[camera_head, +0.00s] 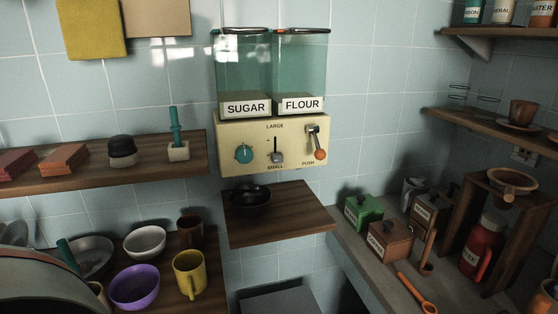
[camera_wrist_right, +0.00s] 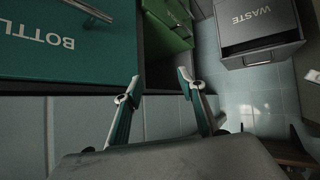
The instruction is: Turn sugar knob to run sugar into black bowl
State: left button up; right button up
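The sugar knob (camera_head: 243,153) is a round teal dial on the left of the cream dispenser panel (camera_head: 227,132), below the clear container labelled SUGAR (camera_head: 243,80). The black bowl (camera_head: 251,205) sits upright on the wooden shelf (camera_head: 290,222) under the dispenser, roughly below the knob. No gripper is near the knob or bowl in the head view. In the right wrist view my right gripper (camera_wrist_right: 157,86) has its two fingers spread apart with nothing between them. My left gripper is not in view.
A FLOUR container (camera_head: 303,75), a size lever (camera_head: 277,153) and an orange-ended push lever (camera_head: 319,153) are to the knob's right. A wooden shelf with mugs and bowls is at lower left. The right wrist view shows a green bottle bin (camera_wrist_right: 50,60) and a WASTE bin (camera_wrist_right: 258,25).

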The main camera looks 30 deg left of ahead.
aim_at(244, 155)
jog(key=u, duration=1.25)
